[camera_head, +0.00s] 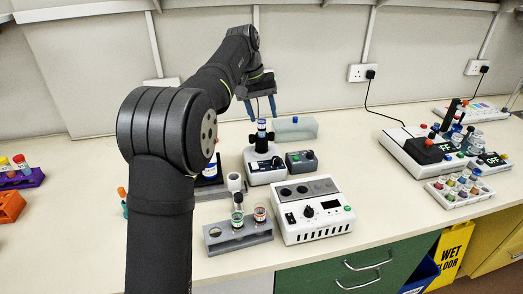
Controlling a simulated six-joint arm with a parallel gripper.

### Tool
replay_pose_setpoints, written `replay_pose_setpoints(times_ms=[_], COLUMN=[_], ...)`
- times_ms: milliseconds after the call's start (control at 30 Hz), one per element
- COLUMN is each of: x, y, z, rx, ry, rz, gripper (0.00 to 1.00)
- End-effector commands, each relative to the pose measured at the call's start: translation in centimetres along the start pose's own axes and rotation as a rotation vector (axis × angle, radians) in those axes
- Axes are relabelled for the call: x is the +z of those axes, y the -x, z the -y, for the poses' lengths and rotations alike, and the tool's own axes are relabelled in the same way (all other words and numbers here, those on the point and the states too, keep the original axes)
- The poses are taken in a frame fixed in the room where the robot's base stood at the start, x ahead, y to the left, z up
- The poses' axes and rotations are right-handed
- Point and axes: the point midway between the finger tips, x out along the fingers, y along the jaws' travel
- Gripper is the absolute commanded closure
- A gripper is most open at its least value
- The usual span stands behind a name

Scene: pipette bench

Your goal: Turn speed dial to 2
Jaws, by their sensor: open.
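My gripper (261,108) is open, with its two blue fingers pointing down and nothing visible between them. It hangs above a small white device (260,175) that has a dark top with a blue-capped tube (262,132) standing on it. That device has a dark knob (277,162) on its front. Nearer the front, a white box (319,226) with a row of dark round openings has a black dial (308,212) and a small display. The dial numbers are too small to read, and I cannot tell which knob is the speed dial.
A grey rack (238,236) with vials stands left of the white box. A dark grey box (300,161) sits beside the small device, with a pale translucent container (296,129) behind. Other instruments (421,155) stand at right. The bench between is clear.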

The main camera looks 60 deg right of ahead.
Motion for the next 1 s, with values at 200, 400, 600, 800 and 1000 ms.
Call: replay_pose_setpoints(times_ms=[200,400,600,800,1000], x=[-0.7,-0.7,-0.6,-0.5,-0.3], y=[-1.0,-1.6,-4.5,-8.8,-12.9], z=[-4.7,-5.3,-4.4,-3.1,-1.9], rx=[-0.221,-0.276,-0.275,-0.274,-0.274], ry=[-0.342,-0.417,-0.415,-0.414,-0.413], rz=[0.066,0.088,0.089,0.090,0.088], gripper=[0.51,0.51,0.51,0.51,0.51])
